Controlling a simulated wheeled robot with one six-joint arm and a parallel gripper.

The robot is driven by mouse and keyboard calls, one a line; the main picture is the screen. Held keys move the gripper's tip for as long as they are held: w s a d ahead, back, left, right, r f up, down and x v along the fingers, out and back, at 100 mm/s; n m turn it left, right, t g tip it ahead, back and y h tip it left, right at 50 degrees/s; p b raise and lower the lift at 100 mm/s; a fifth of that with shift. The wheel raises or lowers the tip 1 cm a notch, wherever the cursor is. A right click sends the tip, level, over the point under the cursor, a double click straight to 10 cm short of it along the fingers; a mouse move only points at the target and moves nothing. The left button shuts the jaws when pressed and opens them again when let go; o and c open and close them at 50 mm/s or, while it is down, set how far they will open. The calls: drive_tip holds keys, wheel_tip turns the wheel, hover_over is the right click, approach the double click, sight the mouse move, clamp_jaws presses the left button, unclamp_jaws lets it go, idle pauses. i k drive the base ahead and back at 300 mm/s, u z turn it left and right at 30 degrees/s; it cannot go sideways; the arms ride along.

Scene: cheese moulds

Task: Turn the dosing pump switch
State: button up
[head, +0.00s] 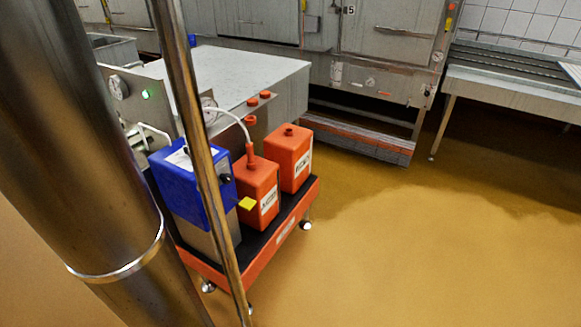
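A blue box-shaped unit (172,190), which looks like the dosing pump, stands on a grey base on a low orange cart. Its right-hand face has a small dark knob (225,179). A yellow tab (247,203) sticks out to the right, lower down on the same side. I cannot tell which of these is the switch, or its setting. A thin steel pole crosses in front of the unit and hides part of it. My gripper is not in view.
The orange cart (262,257) also carries two orange canisters (258,193) (294,155); a white hose runs to the nearer one. A thick steel cylinder (85,140) fills the left side. A panel with a green light (145,94) stands behind. The yellow-brown floor (430,260) is clear at right.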

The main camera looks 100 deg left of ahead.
sight(227, 179)
drive_tip(key=u, duration=3.9)
drive_tip(key=i, duration=0.5)
drive_tip(key=z, duration=1.9)
drive_tip(key=k, duration=0.9)
drive_tip(key=u, duration=1.35)
drive_tip(key=i, duration=0.5)
drive_tip(key=u, duration=0.05)
